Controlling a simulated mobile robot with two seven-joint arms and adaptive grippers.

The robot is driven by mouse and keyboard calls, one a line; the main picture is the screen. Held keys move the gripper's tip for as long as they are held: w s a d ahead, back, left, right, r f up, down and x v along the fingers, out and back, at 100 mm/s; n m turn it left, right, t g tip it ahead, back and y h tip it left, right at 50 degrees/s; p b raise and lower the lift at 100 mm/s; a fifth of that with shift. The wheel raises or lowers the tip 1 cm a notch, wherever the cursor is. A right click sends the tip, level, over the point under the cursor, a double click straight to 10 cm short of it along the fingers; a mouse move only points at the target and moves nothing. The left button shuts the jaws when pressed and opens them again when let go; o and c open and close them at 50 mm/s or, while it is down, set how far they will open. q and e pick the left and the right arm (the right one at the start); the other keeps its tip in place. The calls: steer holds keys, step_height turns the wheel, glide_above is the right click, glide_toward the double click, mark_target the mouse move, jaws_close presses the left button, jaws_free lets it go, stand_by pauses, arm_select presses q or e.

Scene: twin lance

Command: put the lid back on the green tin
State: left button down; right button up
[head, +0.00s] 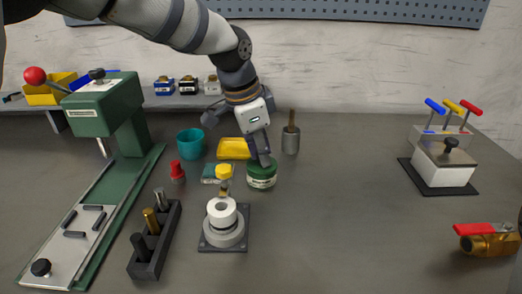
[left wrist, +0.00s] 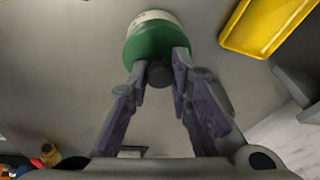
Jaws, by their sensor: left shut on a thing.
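The green tin (head: 262,180) with a pale label stands on the grey bench near the middle in the head view. My left gripper (head: 264,160) reaches down onto its top from above. In the left wrist view, the two fingers of my left gripper (left wrist: 159,76) are shut on the dark knob of the green lid (left wrist: 157,45). The pale band of the tin (left wrist: 152,16) shows right beyond the lid. The lid lines up with the tin, but I cannot tell whether it is fully seated. My right gripper is not in view.
A yellow tray (head: 234,148), a teal cup (head: 190,143) and a grey pot (head: 290,140) stand close around the tin. A white roll on a stand (head: 222,215) is in front of it. The bench to the right is clear up to a brass valve (head: 488,243).

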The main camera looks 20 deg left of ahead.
arm_select(q)
steer(key=c, duration=0.9)
jaws_free()
steer(key=shift+r+p, duration=0.3)
steer(key=shift+r, duration=3.2)
jaws_close()
